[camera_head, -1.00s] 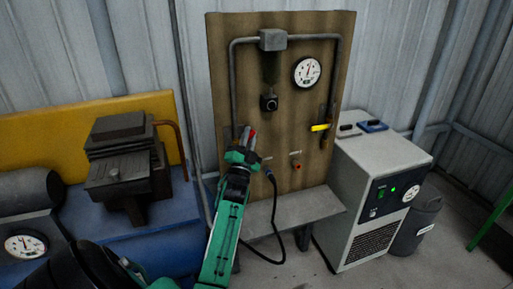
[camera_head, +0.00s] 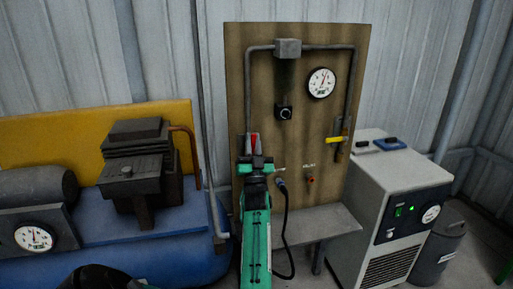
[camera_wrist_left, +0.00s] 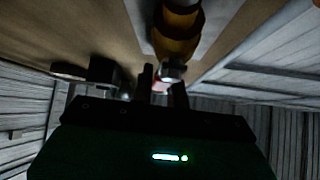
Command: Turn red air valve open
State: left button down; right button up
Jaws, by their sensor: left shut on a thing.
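The red air valve handle (camera_head: 254,140) shows at the lower left of the brown board, by the lower end of the left grey pipe. It points about upright. My left gripper (camera_head: 255,154) is shut on the handle, its arm coming up from below. In the left wrist view, the dark fingers (camera_wrist_left: 161,84) are close together with a small reddish patch between them. A brass-coloured fitting (camera_wrist_left: 178,35) is just beyond the fingers there. The valve body is mostly hidden by the gripper. My right gripper is not in view.
The brown board (camera_head: 232,80) carries a gauge (camera_head: 321,82), a yellow lever (camera_head: 337,140) and a small red-orange fitting (camera_head: 310,180). A black hose (camera_head: 286,225) hangs right of my arm. A blue compressor (camera_head: 185,255) stands left, a white dryer (camera_head: 400,180) right.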

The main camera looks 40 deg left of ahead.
pick_arm(q)
jog(key=shift+s+a+n+g+y+b, duration=0.1)
jog(key=shift+s+n+g+y+b, duration=0.1)
jog(key=shift+n+g+y, duration=0.6)
jog(key=shift+s+a+n+g+y+b, duration=0.15)
jog(key=shift+n+g+y, duration=0.35)
jog(key=shift+n, duration=0.6)
jog(key=shift+g, duration=0.3)
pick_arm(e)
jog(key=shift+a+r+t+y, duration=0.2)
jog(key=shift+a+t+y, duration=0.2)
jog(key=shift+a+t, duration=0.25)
pick_arm(q)
jog(key=shift+n, duration=0.4)
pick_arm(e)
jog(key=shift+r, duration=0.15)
pick_arm(q)
jog(key=c, duration=1.4)
grip_release()
jog(key=shift+o, duration=0.2)
